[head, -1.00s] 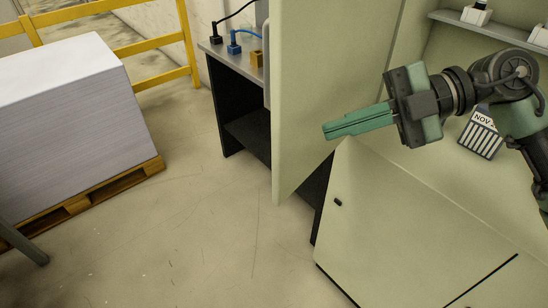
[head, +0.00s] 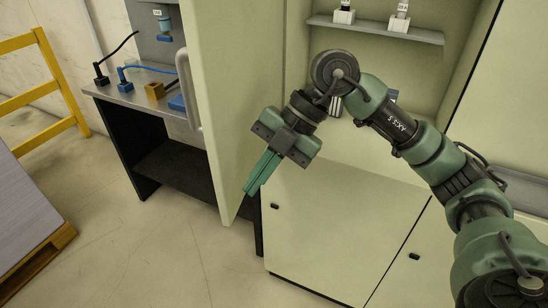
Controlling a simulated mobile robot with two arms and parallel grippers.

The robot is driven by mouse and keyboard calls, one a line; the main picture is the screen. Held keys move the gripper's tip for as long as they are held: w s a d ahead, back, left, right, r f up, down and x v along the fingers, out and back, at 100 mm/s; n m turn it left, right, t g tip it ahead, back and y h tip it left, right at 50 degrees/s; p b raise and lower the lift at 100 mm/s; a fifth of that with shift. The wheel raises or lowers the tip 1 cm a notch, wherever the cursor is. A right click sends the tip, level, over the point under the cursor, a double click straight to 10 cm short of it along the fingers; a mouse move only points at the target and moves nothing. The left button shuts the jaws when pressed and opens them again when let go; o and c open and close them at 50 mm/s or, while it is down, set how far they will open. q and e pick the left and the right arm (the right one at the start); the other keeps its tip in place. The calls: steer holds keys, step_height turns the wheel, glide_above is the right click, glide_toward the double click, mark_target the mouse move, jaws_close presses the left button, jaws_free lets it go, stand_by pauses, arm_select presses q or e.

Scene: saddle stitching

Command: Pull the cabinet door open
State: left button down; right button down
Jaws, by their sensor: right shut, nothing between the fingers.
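The pale green cabinet door (head: 222,110) stands swung open at the left of the cabinet (head: 330,225), with its grey bar handle (head: 187,90) on the face turned left. The cabinet's upper compartment shows a shelf (head: 375,30). My right gripper (head: 250,191) is shut and empty, its green fingers pointing down and left in front of the door's lower part. I cannot tell whether the fingertips touch the door. My left gripper is not in view.
A workbench (head: 135,96) with cables and small blocks stands left of the door. Two small white items sit on the shelf. A yellow rail (head: 52,75) and a paper stack (head: 25,215) on a pallet (head: 38,262) are at the left. The floor between is clear.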

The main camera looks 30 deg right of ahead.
mark_target(215, 170)
steer(key=shift+w+a+r, duration=0.15)
steer(key=shift+w+a, duration=0.85)
steer(key=shift+a, duration=0.05)
steer(key=shift+w+p, duration=0.1)
steer(key=shift+p, duration=0.2)
steer(key=shift+m+t, duration=0.4)
steer(key=shift+m, duration=0.2)
steer(key=w+a, duration=0.1)
steer(key=a, duration=0.1)
steer(key=w+a+p, duration=0.1)
steer(key=w+a, duration=0.1)
steer(key=shift+r+p, duration=0.2)
steer(key=shift+p, duration=0.1)
steer(key=w+a+m+t, duration=0.1)
steer(key=w+a+m, duration=0.1)
steer(key=w+a, duration=0.3)
steer(key=shift+w+f+p, duration=0.25)
steer(key=shift+w+p, duration=0.15)
steer(key=shift+w, duration=0.35)
